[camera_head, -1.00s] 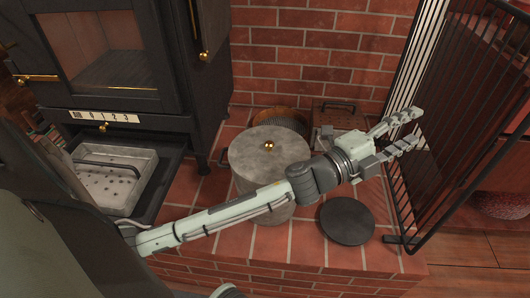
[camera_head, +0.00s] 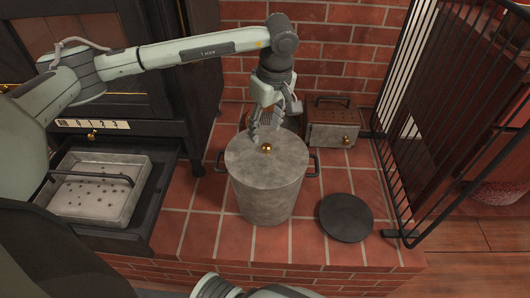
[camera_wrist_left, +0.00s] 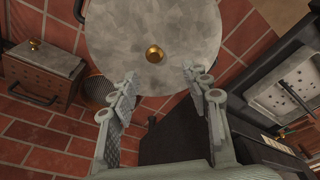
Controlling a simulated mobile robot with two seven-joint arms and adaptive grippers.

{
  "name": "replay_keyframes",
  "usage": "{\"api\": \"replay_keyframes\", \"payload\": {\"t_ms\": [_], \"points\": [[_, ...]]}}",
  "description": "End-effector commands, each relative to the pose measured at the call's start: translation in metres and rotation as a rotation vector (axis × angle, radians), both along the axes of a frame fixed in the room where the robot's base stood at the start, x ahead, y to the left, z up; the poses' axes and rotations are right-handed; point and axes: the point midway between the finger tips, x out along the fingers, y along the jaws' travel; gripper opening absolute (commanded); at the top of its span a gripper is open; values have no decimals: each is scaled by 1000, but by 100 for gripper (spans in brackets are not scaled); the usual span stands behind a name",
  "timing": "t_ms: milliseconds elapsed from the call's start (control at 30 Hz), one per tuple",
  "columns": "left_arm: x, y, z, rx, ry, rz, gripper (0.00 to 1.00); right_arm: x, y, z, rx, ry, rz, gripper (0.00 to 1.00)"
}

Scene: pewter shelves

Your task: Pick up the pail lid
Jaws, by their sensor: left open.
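The pail lid (camera_head: 245,157) is a round mottled grey disc with a small brass knob (camera_head: 267,148) at its middle. It sits on the grey metal pail (camera_head: 266,200), which stands upright on the brick hearth. My left gripper (camera_head: 264,138) points down at the back part of the lid, just behind the knob. Its jaws are open and empty; I cannot tell whether the fingertips touch the lid. In the left wrist view the lid (camera_wrist_left: 190,28) and knob (camera_wrist_left: 154,54) lie just beyond the spread fingers (camera_wrist_left: 158,84). My right gripper is not seen.
A perforated metal box (camera_head: 333,122) with handle and brass knob stands behind right. A dark round plate (camera_head: 345,217) lies on the hearth at front right. A black barred screen (camera_head: 425,130) stands at right. The stove's pulled-out ash tray (camera_head: 97,190) is at left.

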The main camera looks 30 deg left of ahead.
Motion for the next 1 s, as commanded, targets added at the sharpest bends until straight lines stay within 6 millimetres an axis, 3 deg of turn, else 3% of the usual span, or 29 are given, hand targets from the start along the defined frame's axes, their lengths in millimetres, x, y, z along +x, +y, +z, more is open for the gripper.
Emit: {"api": "replay_keyframes", "payload": {"t_ms": [433, 733, 1000], "points": [[5, -2, -59, -5, 1, 1, 47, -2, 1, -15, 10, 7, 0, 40], [6, -2, -65, -7, -1, 0, 47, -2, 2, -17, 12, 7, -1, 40], [5, -2, -65, -7, -1, 0, 15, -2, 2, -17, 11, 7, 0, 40]]}}
